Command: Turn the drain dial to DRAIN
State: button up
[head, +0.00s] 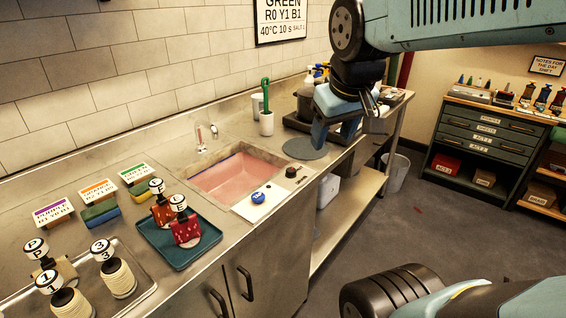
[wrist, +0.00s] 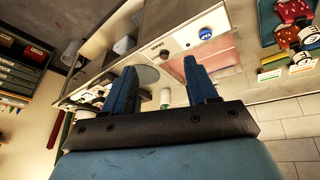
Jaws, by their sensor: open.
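A white panel (head: 272,206) lies on the counter at the near right corner of the pink-filled sink (head: 235,178). A round blue dial (head: 258,197) with small white lettering sits on it; I cannot read the lettering surely. The dial also shows at the top of the wrist view (wrist: 205,33). A small dark knob (head: 291,172) stands on the counter at the right of the panel. My gripper (head: 335,140) is open and empty, above the counter to the right of the sink. In the wrist view my two fingers (wrist: 159,68) are apart, with the dial beyond them to the upper right.
A grey round disc (head: 304,148) lies on the counter near my gripper. A white cup with a green-handled tool (head: 266,118) stands behind the sink. A faucet (head: 206,133) rises behind the sink.

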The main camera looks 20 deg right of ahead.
jog(key=w+a+f+n+g+h, duration=0.1)
jog(key=w+n+g, duration=0.1)
jog(key=w+n, duration=0.35)
jog(key=w+a+f+n+g+h, duration=0.1)
jog(key=w+f+n, duration=0.1)
jog(key=w, duration=0.7)
jog(key=n+g+h, duration=0.2)
jog(key=n+g, duration=0.1)
jog(key=n, duration=0.4)
send_near(290, 169)
jog(key=x, duration=0.8)
jog(key=shift+s+d+f, duration=0.1)
jog(key=shift+f, duration=0.1)
